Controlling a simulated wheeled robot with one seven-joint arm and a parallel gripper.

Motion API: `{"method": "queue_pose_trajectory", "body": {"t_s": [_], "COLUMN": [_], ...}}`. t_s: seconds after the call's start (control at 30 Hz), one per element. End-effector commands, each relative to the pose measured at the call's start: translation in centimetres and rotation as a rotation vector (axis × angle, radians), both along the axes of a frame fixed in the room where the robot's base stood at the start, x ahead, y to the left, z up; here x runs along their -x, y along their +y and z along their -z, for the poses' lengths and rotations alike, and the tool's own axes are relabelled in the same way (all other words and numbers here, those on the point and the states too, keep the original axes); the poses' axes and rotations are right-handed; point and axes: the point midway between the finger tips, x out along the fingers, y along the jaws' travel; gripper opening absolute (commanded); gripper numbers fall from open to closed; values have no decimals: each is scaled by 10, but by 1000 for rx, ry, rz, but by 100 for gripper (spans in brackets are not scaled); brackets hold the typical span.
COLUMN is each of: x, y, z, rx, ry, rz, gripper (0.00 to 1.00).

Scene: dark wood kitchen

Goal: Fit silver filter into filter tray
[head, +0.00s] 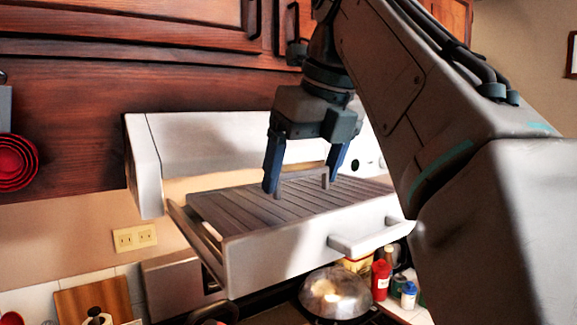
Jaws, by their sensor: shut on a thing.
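The silver filter (235,212) is a flat, ribbed panel with a small raised handle on top. It lies roughly level within the outline of the pulled-out white filter tray (290,255), near the height of its front rim. A gap shows between the filter and the tray's left rail. I cannot tell whether it is fully seated. My gripper (303,182) points down over the middle of the filter, with its blue fingers at the two ends of the handle, and is shut on the filter. My arm hides the tray's right end.
The white range hood (215,145) is behind the tray, under dark wood cabinets (120,70). Below are a domed metal lid (337,293) and several bottles, including a red one (381,280). The tray's front handle (365,238) sticks out. Red bowls (15,162) hang at left.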

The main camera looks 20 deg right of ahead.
Motion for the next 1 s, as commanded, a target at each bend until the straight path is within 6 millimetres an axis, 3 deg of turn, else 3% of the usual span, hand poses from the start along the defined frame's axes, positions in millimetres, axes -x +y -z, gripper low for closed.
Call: {"method": "queue_pose_trajectory", "body": {"t_s": [0.87, 0.9, 0.97, 1.0], "x": [0, 0, 0, 0], "y": [0, 0, 0, 0], "z": [23, 22, 22, 22], "rx": [1, 0, 0, 1], "ry": [-1, -2, -2, -1], "rz": [0, 0, 0, 0], "gripper": [48, 87, 100, 100]}}
